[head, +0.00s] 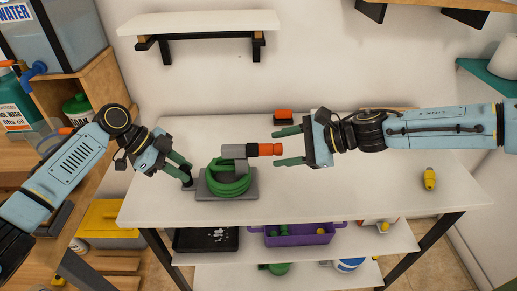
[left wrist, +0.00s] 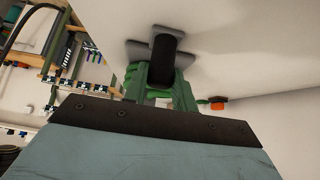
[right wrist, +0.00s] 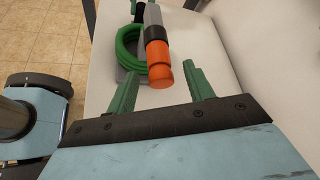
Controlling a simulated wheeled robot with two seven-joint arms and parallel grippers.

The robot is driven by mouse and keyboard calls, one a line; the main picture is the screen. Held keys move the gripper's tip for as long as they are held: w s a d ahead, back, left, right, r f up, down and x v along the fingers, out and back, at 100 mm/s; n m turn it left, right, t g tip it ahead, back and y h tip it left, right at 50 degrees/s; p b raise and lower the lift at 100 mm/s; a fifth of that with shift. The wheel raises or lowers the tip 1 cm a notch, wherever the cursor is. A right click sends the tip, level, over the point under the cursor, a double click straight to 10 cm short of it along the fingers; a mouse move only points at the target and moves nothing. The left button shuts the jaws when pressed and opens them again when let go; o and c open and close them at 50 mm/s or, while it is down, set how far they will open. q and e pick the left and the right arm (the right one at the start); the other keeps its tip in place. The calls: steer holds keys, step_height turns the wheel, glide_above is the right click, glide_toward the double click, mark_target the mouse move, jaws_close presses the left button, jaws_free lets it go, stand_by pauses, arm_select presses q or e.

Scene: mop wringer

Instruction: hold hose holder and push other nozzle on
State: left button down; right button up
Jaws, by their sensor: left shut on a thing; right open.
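The hose holder (head: 214,192) is a grey base on the white table with a coiled green hose (head: 231,184). A grey and black hose end (head: 233,151) lies on top and points right, with an orange nozzle (head: 266,149) at its tip. My left gripper (head: 187,177) is shut on a black upright grip (left wrist: 163,58) at the holder's left side. My right gripper (head: 275,147) is open, its fingertips just right of the orange nozzle. In the right wrist view the orange nozzle (right wrist: 158,64) lies ahead of the gap between the fingers. A yellow nozzle (head: 429,178) stands apart at the table's right.
A small orange and black piece (head: 284,115) lies at the table's back. A white wall shelf (head: 198,23) hangs above. A purple tray (head: 292,236) and a black tray (head: 206,240) sit on the lower shelf. The tabletop's right part is mostly clear.

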steer(key=shift+d, duration=0.1)
steer(key=v, duration=1.2)
arm_select(q)
steer(key=c, duration=1.1)
jaws_free()
steer(key=shift+o, duration=0.2)
